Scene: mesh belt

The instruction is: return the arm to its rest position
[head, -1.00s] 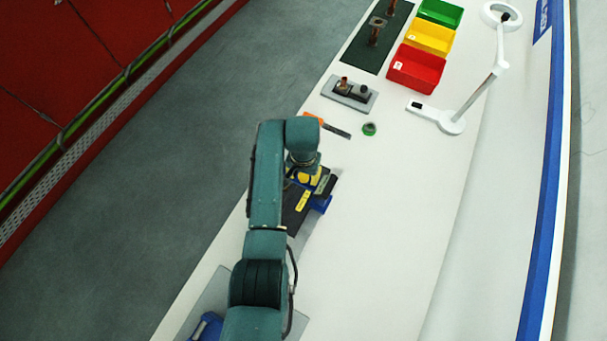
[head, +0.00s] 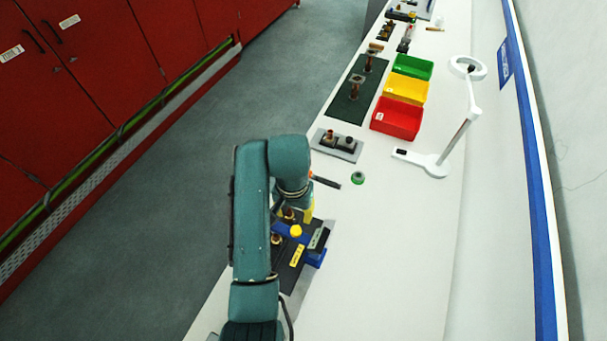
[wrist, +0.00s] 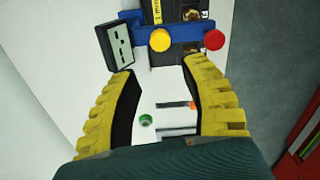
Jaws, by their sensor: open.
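My gripper (head: 309,206) hangs at the end of my teal arm, over the near part of the white bench. In the wrist view its two yellow ribbed fingers (wrist: 161,68) stand wide apart with nothing between them. Past the fingertips is a blue fixture (wrist: 190,36) with a yellow knob (wrist: 160,40), a red knob (wrist: 213,39) and a dark display box (wrist: 115,44). The fingers appear clear of it, though the exact gap cannot be told. In the head view my arm partly hides the fixture's dark base.
Beyond the gripper lie an orange-handled tool (head: 326,181), a green ring (head: 358,178) and a grey block with fittings (head: 336,145). Red (head: 397,120), yellow and green bins and a white magnifier lamp (head: 437,164) stand farther back. The bench's right side is bare.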

